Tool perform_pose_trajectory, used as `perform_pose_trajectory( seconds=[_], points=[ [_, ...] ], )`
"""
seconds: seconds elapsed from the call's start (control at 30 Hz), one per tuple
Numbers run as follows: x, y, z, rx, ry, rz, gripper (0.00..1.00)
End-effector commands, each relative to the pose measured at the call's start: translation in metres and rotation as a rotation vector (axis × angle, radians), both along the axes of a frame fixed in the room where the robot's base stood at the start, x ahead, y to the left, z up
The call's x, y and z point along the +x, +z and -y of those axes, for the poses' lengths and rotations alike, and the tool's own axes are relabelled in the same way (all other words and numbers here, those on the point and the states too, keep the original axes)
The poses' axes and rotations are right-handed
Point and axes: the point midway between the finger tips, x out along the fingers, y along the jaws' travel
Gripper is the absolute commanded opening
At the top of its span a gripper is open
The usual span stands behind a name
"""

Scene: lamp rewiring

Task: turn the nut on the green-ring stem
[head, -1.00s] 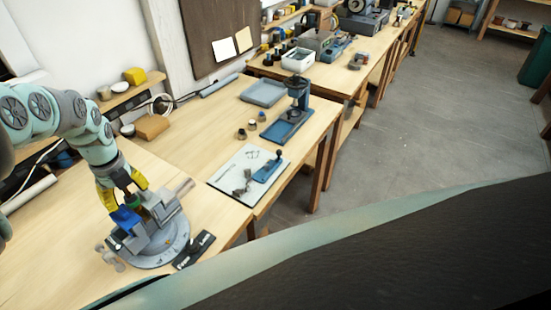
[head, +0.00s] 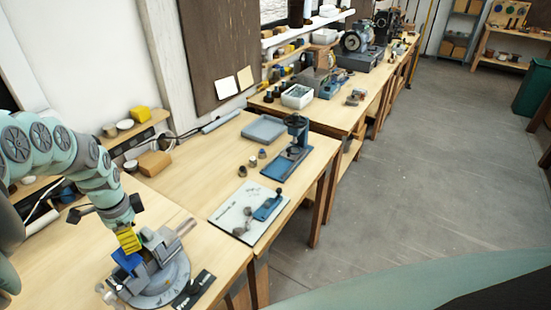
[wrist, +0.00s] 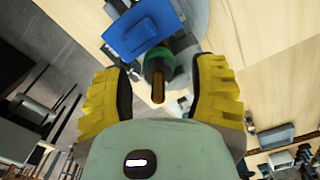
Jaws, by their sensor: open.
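The green-ring stem (wrist: 158,85) shows in the wrist view as a brass rod with a green ring (wrist: 158,58) around its base. I cannot make out the nut as a separate part. My gripper (wrist: 160,98) has yellow fingers, wide apart, one on each side of the stem with visible gaps; neither appears to touch it. In the head view my gripper (head: 128,240) is above the grey vise (head: 168,277), beside its blue part (head: 127,261), and hides the stem. The blue part also shows in the wrist view (wrist: 145,32).
The vise's round base stands near the bench's front edge, with a black strip (head: 194,289) beside it. To the right are a pale mat (head: 228,217) with small tools, a blue press (head: 288,160) and a grey-blue tray (head: 264,129). Bare wood lies behind the vise.

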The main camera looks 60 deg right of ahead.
Motion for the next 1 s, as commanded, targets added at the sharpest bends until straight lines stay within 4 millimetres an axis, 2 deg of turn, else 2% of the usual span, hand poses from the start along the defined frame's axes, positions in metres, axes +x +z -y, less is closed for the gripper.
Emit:
perform_pose_trajectory(
  seconds=[1.0],
  points=[
    [-0.0012, -0.0001, 0.0025, -0.003, 1.456, -0.001, 0.58]
  ],
)
